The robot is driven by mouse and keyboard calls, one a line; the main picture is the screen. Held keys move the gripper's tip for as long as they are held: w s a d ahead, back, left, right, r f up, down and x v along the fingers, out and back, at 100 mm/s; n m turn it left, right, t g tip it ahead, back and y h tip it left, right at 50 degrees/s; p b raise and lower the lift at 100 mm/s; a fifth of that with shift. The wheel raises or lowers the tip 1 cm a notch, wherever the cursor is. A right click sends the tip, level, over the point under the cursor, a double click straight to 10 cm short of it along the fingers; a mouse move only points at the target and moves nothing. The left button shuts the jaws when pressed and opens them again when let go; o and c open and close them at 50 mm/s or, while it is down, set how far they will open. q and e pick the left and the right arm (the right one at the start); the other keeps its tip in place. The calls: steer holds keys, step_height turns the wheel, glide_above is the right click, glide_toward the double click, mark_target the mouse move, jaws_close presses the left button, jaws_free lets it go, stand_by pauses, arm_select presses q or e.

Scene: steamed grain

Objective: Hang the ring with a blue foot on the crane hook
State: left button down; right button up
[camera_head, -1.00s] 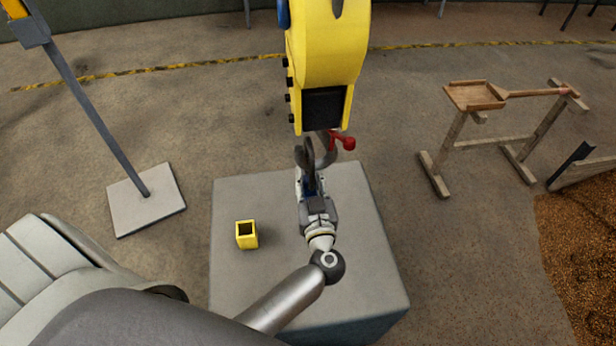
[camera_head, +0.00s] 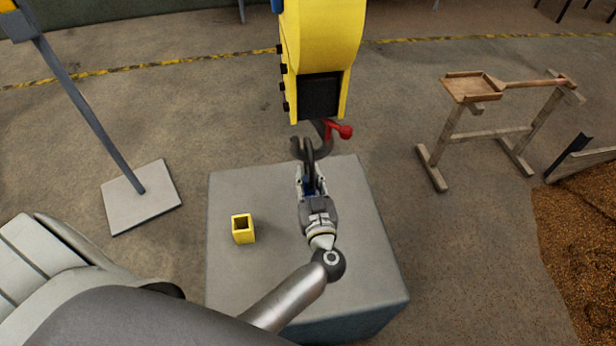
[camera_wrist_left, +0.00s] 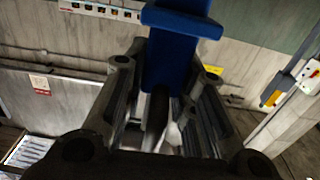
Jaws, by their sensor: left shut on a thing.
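My left gripper (camera_head: 312,187) is shut on the blue foot of the ring, above the grey block. The dark ring (camera_head: 308,158) stands up from the jaws. The dark grey crane hook (camera_head: 325,150), with a red-knobbed latch (camera_head: 345,132), hangs under the yellow crane block (camera_head: 322,40). The ring overlaps the hook's curve in the head view. I cannot tell whether it is around the hook or only in front of it. My right gripper is not in view.
The grey block (camera_head: 245,290) has a hollow yellow holder (camera_head: 243,230) on its left part. A post on a pale base plate (camera_head: 140,197) stands at the left.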

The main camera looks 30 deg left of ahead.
arm_select(q)
steer(key=shift+w+d+f+b, duration=0.15)
steer(key=shift+f+b, duration=0.15)
steer(key=shift+f, duration=0.15)
steer(key=shift+f, duration=0.1)
stand_by(0.6)
steer(key=c, duration=1.1)
jaws_free()
steer(key=shift+c, duration=0.2)
steer(key=shift+o, duration=0.2)
steer(key=shift+f, duration=0.1)
